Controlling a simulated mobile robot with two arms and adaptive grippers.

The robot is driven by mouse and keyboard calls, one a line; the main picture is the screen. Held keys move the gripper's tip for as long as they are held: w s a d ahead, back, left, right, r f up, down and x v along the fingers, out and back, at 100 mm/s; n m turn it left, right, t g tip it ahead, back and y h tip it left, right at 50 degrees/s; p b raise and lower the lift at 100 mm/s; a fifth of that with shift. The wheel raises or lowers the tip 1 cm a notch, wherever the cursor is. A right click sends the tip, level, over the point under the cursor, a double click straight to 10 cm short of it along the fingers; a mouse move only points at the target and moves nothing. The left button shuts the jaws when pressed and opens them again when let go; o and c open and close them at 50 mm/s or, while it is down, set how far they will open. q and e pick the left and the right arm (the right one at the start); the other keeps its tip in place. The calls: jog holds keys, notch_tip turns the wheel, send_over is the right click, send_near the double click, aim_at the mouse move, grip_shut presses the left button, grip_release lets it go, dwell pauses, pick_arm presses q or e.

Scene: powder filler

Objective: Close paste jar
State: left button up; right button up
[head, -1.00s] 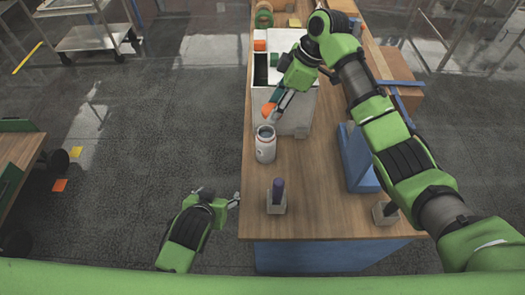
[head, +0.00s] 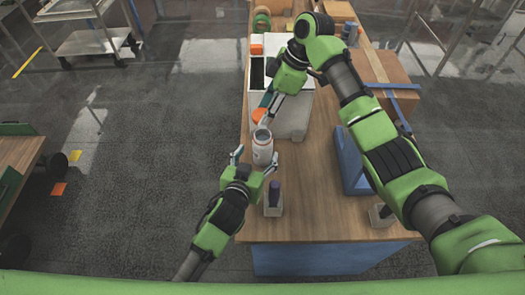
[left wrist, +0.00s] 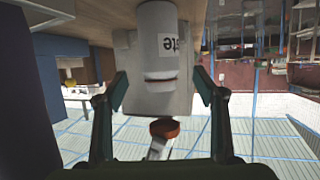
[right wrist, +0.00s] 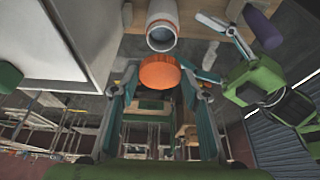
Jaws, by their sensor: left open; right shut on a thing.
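The paste jar (head: 263,152) is a white jar standing upright on the wooden bench, with its mouth open. It shows upside down in the left wrist view (left wrist: 158,50), with part of a printed label, and in the right wrist view (right wrist: 162,27). My left gripper (head: 255,160) is open, its fingers on either side of the jar; contact cannot be told. My right gripper (head: 267,117) is shut on the orange lid (right wrist: 160,74) and holds it just behind the jar in the head view, apart from the mouth. The lid also shows in the left wrist view (left wrist: 165,128).
A holder with a dark purple-handled tool (head: 273,200) stands close in front of the jar. A white machine (head: 296,118) stands behind it. A blue stand (head: 352,165) is to the right. The bench's left edge runs close by the jar; bare wood lies at the front.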

pick_arm(q)
jog(key=x, duration=0.7)
jog(key=shift+w+d, duration=0.1)
jog(key=shift+w, duration=0.05)
jog(key=c, duration=1.7)
pick_arm(e)
send_over(262, 142)
jog(key=w+d, duration=0.1)
jog(key=w, duration=0.2)
jog(key=shift+s+f, duration=0.15)
jog(key=shift+f, duration=1.1)
jog(key=shift+s+f, duration=0.1)
jog(key=shift+f, duration=1.15)
jog(key=shift+f, duration=0.9)
jog(key=shift+f, duration=0.5)
pick_arm(q)
grip_shut()
pick_arm(e)
jog(key=shift+f, duration=0.1)
